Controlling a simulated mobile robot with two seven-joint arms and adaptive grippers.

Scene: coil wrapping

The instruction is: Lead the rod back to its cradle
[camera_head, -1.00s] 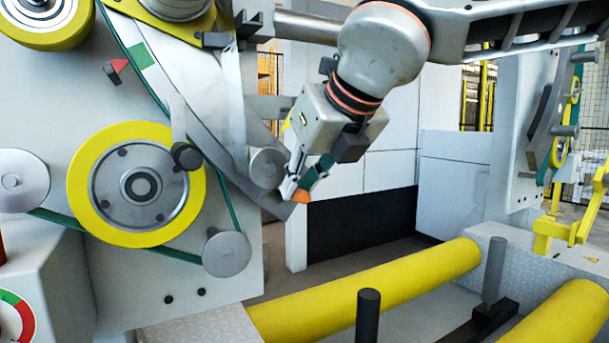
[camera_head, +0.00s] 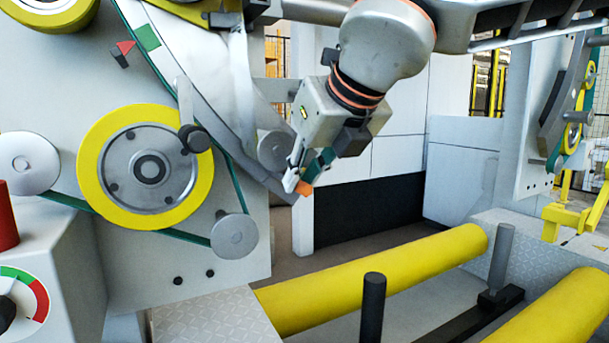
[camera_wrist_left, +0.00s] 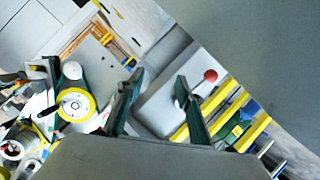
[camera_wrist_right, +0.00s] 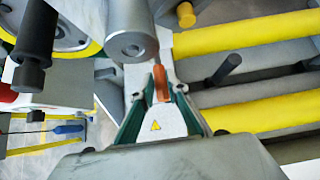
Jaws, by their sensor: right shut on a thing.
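The orange tip also shows in the head view (camera_head: 304,188), close to the lower end of a grey curved band (camera_head: 262,182). I cannot tell if they touch. I take the held piece as the rod's end. I cannot make out its cradle. My left gripper (camera_wrist_left: 158,88) is open and empty.
A yellow-rimmed wheel (camera_head: 146,167) and grey rollers (camera_head: 235,235) with a green belt stand left of my right gripper. Yellow rollers (camera_head: 375,279) and dark posts (camera_head: 372,310) lie below right. A control box with a dial (camera_head: 22,297) is at lower left.

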